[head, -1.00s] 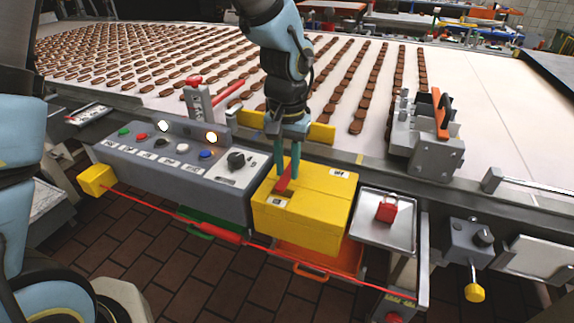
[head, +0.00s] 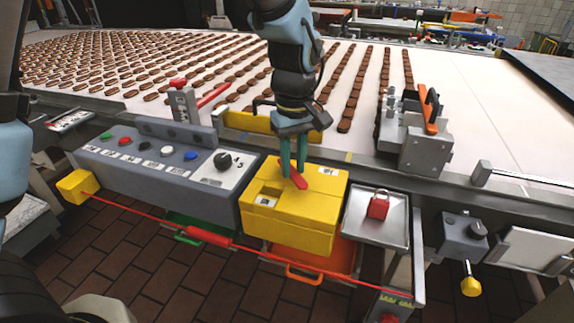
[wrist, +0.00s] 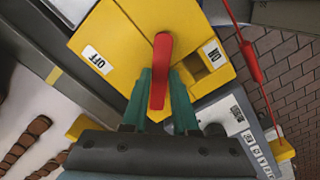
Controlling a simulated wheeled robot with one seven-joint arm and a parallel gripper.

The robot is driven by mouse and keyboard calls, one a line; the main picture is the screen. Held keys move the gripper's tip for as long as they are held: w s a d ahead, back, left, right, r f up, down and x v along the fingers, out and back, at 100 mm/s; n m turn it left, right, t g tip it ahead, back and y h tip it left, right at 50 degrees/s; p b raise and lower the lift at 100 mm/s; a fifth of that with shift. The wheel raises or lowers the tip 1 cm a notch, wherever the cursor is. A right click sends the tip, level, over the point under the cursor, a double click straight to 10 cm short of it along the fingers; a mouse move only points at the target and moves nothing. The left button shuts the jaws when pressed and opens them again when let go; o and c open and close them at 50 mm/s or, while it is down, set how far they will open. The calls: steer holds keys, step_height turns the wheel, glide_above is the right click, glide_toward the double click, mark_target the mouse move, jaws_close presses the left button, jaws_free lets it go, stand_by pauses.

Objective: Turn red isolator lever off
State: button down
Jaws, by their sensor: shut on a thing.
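The red isolator lever (head: 299,181) sits on top of the yellow isolator box (head: 290,235). My gripper (head: 293,172) comes down from above, its green fingers shut on the lever. In the wrist view the red lever (wrist: 160,70) runs between the two fingers (wrist: 162,100). There the OFF label (wrist: 97,60) is on the left and the ON label (wrist: 213,53) on the right, and the lever lies between them, its end on neither label. In the head view the OFF label (head: 328,170) is at the far right of the box top.
A grey control panel (head: 160,165) with buttons and a black knob stands left of the box. A metal tray (head: 360,228) with a red padlock (head: 378,204) is on the right. A red pull cord (head: 140,211) runs in front. The conveyor (head: 190,65) with rows of biscuits lies behind.

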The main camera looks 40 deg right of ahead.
steer(key=d+n, duration=0.1)
steer(key=n, duration=0.1)
steer(key=d+n+p, duration=0.1)
steer(key=n, duration=0.1)
steer(key=shift+r+n, duration=0.15)
steer(key=shift+n, duration=0.15)
steer(key=shift+w+d+n+p, duration=0.15)
steer(key=shift+d+n+p, duration=0.2)
steer(key=shift+n, duration=0.4)
steer(key=shift+w+d+n+p, duration=0.1)
steer(key=shift+d+n+p, duration=0.1)
steer(key=shift+n+p, duration=0.35)
steer(key=shift+w+d+n+p, duration=0.15)
steer(key=shift+d+n+p, duration=0.15)
steer(key=shift+n, duration=0.6)
steer(key=c, duration=0.7)
jaws_free()
step_height(320, 180, up, 11)
steer(key=shift+f+b, duration=0.2)
steer(key=shift+b, duration=1)
